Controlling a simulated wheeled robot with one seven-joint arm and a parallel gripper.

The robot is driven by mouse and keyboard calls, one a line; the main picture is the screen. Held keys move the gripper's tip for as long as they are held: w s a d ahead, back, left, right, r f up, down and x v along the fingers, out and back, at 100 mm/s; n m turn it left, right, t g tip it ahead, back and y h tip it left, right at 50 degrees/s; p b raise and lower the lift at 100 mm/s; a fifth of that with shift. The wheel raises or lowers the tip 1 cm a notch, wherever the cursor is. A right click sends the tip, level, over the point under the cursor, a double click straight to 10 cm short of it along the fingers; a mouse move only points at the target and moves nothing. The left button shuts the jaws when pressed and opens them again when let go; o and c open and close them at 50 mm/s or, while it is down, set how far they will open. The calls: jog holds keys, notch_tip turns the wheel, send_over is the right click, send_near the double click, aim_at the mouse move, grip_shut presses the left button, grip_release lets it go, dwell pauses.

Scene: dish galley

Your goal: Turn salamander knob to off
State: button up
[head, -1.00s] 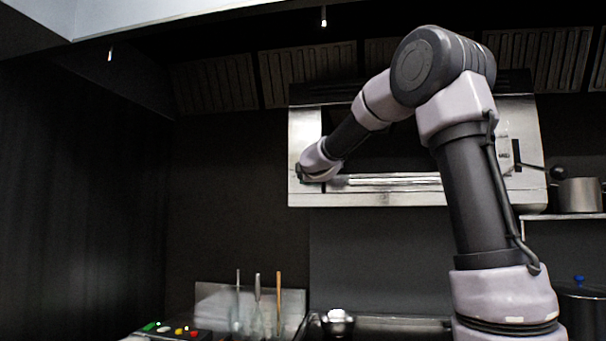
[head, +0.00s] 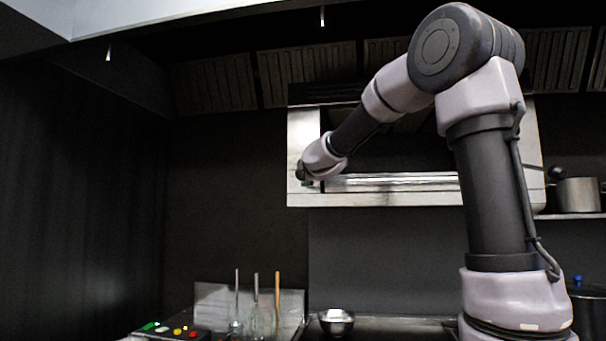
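The salamander (head: 400,198) is a wide steel unit with a dark open front, mounted on the back wall behind my arm. A bright horizontal bar (head: 400,182) runs along its lower front. My gripper (head: 303,176) is at the lower left of its front panel, small and dark at the end of my arm. The knob cannot be made out; my gripper and wrist cover that part of the panel. I cannot tell whether the fingers are open or shut, or whether they touch the knob.
A shelf at the right holds a steel pot (head: 579,195). Below are a metal bowl (head: 336,322), upright utensils (head: 256,300) and a panel with coloured buttons (head: 170,330) at the lower left. A dark pot (head: 588,308) stands at the lower right. The space left of the salamander is clear.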

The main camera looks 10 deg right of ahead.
jog(key=s, duration=0.6)
jog(key=shift+s, duration=0.35)
jog(key=shift+d, duration=0.15)
jog(key=s+d+f+m+g+h, duration=0.3)
jog(key=s+d+f+m+g, duration=0.1)
jog(key=s+d+f+m, duration=0.3)
jog(key=s+d+f+m+g+h, duration=0.25)
jog(key=s+d+f+m, duration=0.25)
jog(key=s+d+m, duration=0.4)
jog(key=s+a+f+m+g+y, duration=0.2)
jog(key=s+a+f+m+y, duration=0.1)
jog(key=s+a+f, duration=0.2)
jog(key=s+a+f+m+g+y, duration=0.2)
jog(key=s+a+f, duration=0.4)
jog(key=s, duration=0.4)
jog(key=shift+f+m+y, duration=0.15)
jog(key=shift+m+y, duration=0.35)
jog(key=shift+y, duration=0.75)
jog(key=shift+s, duration=0.1)
